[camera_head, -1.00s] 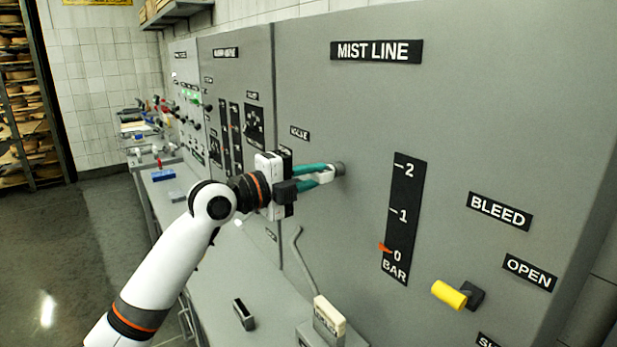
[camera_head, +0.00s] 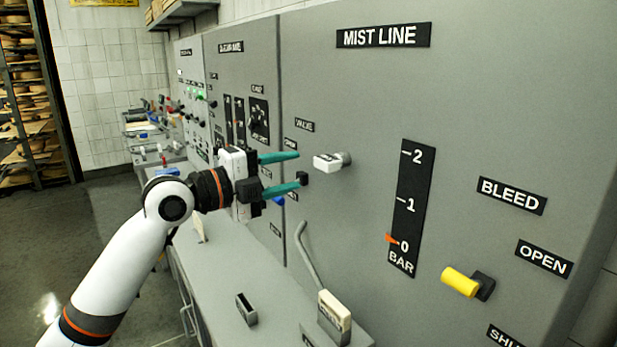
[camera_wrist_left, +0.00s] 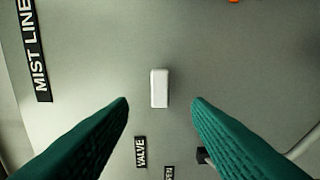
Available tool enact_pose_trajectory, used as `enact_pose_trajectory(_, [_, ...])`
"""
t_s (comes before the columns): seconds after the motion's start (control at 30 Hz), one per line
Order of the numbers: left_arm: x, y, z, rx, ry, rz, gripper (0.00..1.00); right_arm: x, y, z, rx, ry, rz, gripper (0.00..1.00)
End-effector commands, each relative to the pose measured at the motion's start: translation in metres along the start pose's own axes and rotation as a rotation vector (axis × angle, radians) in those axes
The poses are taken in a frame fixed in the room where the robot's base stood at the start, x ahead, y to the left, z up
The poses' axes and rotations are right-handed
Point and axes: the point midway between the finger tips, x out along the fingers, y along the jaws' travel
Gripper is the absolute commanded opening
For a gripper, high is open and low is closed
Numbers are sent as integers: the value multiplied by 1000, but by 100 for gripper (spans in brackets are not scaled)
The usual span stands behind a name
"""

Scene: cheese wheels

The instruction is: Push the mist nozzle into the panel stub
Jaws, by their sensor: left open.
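The white mist nozzle (camera_head: 327,161) sits at the grey panel stub (camera_head: 345,158) on the panel under the MIST LINE label and stays there with no gripper on it. How deep it is seated I cannot tell. My left gripper (camera_head: 301,167) is open and empty, with its two teal fingers to the left of the nozzle and apart from it. In the left wrist view the nozzle (camera_wrist_left: 159,88) shows end-on, ahead of and between the spread fingertips (camera_wrist_left: 160,102). The stub is hidden behind it there. My right gripper is not in view.
The gauge (camera_head: 409,208) has its red pointer near 0. A yellow bleed handle (camera_head: 461,282) sticks out at the lower right. A bent grey tube (camera_head: 308,255) rises beside a cream-topped block (camera_head: 335,311) on the bench. A small slotted holder (camera_head: 246,309) stands on the bench.

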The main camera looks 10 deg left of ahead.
Motion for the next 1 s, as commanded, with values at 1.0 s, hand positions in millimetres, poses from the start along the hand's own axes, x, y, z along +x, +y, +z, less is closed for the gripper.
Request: enact_pose_trajectory(1.0, [-48,0,0,-1,-1,-1,45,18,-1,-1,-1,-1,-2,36])
